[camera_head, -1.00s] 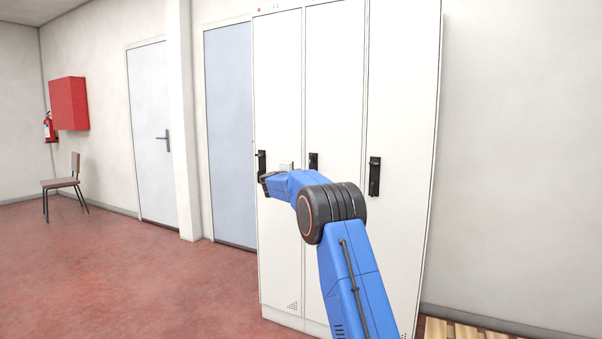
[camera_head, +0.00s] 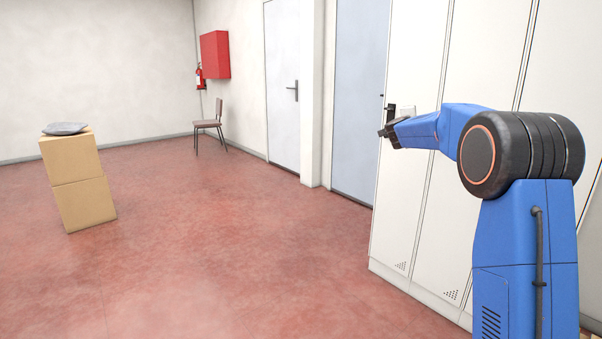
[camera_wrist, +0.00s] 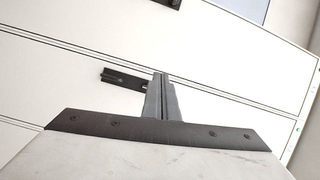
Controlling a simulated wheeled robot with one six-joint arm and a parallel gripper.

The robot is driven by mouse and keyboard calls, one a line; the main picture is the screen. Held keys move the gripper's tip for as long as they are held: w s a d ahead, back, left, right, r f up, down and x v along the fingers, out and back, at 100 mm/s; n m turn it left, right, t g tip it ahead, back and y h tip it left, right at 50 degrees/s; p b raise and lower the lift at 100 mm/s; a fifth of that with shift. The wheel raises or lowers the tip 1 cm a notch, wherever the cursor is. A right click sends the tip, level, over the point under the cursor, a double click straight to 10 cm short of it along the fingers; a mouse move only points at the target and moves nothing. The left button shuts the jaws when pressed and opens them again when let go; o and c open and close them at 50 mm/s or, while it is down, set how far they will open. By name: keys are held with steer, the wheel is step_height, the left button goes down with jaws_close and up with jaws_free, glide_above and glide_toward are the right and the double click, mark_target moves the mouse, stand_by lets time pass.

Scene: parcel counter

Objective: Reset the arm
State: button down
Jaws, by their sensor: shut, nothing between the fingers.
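My blue arm reaches out at the right of the head view, with my gripper (camera_head: 387,132) at its left end, in front of the white locker (camera_head: 425,200). In the wrist view my gripper (camera_wrist: 161,76) has its two grey fingers together, with nothing between them. Behind the fingers the locker's white doors (camera_wrist: 60,80) fill most of the wrist view. A black door handle (camera_wrist: 122,79) lies just left of the fingertips there; I cannot tell the gap in depth.
Two stacked cardboard boxes (camera_head: 80,182) with a grey parcel (camera_head: 65,128) on top stand at the left. A chair (camera_head: 210,125), a red cabinet (camera_head: 215,55) and a fire extinguisher (camera_head: 199,77) are at the back. The red floor (camera_head: 230,240) between is clear.

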steer(key=s+a+r+n+t+y, duration=0.1)
steer(key=s+a+r+n+y, duration=0.1)
steer(key=s+a+n+y, duration=0.7)
steer(key=s+a+f+n+g+y, duration=0.1)
steer(key=s+a+f+n, duration=0.15)
steer(key=s, duration=0.45)
steer(key=s+a+f+n+g, duration=0.1)
steer(key=s+a, duration=0.2)
steer(key=s, duration=0.3)
steer(key=s+a+f+n+g+y, duration=0.1)
steer(key=s+a+f+n, duration=0.15)
steer(key=s, duration=0.45)
steer(key=s+f+n+g, duration=0.2)
steer(key=s+f, duration=0.6)
steer(key=s, duration=0.6)
steer(key=s+f+n+g+h, duration=0.1)
steer(key=s+f+g, duration=0.3)
steer(key=s+f, duration=0.4)
steer(key=s+f+n+g, duration=0.2)
steer(key=s+f, duration=0.7)
steer(key=s, duration=1.2)
steer(key=shift+n+g+h, duration=0.3)
steer(key=shift+n+g, duration=0.1)
steer(key=shift+n, duration=0.7)
steer(key=c, duration=2.5)
jaws_free()
steer(key=shift+w+d, duration=0.1)
